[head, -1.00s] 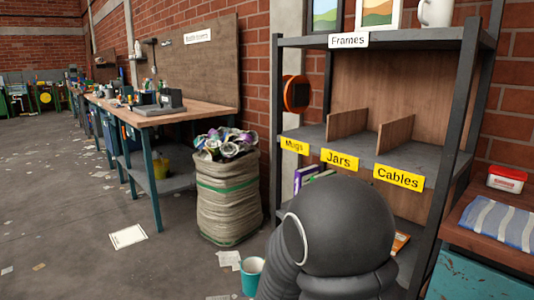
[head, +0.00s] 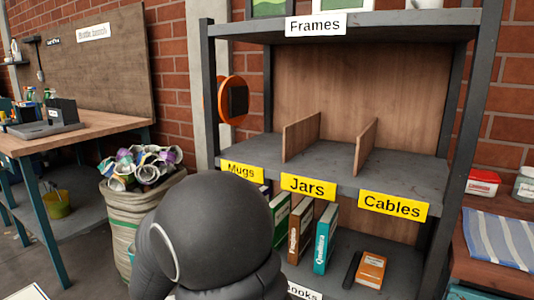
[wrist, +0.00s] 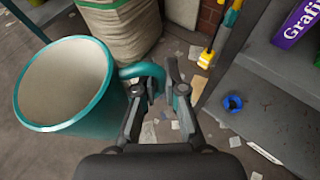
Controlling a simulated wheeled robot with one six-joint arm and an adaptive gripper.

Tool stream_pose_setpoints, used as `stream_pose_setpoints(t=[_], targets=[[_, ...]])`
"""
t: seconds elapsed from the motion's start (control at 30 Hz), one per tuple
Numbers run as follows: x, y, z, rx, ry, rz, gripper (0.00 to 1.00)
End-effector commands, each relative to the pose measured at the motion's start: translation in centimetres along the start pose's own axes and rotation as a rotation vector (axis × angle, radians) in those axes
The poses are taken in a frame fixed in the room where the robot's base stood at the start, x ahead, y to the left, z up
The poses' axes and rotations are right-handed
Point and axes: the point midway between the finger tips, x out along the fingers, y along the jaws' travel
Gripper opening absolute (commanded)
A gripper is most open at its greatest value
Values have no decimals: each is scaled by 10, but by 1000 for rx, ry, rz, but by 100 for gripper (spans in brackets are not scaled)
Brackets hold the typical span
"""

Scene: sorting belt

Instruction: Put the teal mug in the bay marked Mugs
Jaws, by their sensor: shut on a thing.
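The teal mug (wrist: 85,118) fills the left of the wrist view, its pale inside facing the camera. My gripper (wrist: 164,88) is shut on its handle (wrist: 143,70). In the head view my arm hides the gripper and nearly all of the mug. The bay marked Mugs (head: 255,150) is the left bay of the middle shelf, above a yellow Mugs label (head: 241,172). It looks empty where visible. The mug is held outside the shelf, low and to its left.
A wooden divider (head: 301,137) parts Mugs from Jars; another (head: 367,147) parts Jars from Cables. Books (head: 325,238) stand on the lower shelf. A dark post (head: 209,100) bounds the rack's left side. A stuffed sack (head: 130,215) stands left of the rack, beside the workbench (head: 75,130).

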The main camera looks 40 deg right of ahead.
Motion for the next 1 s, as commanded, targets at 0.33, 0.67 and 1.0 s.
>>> stream_pose_setpoints(t=[0.33,0.67,1.0], targets=[[8,-33,107,110,-18,-237,0],[-35,-110,225,276,-33,-636,0],[-106,-164,282,364,-40,-860,0]])
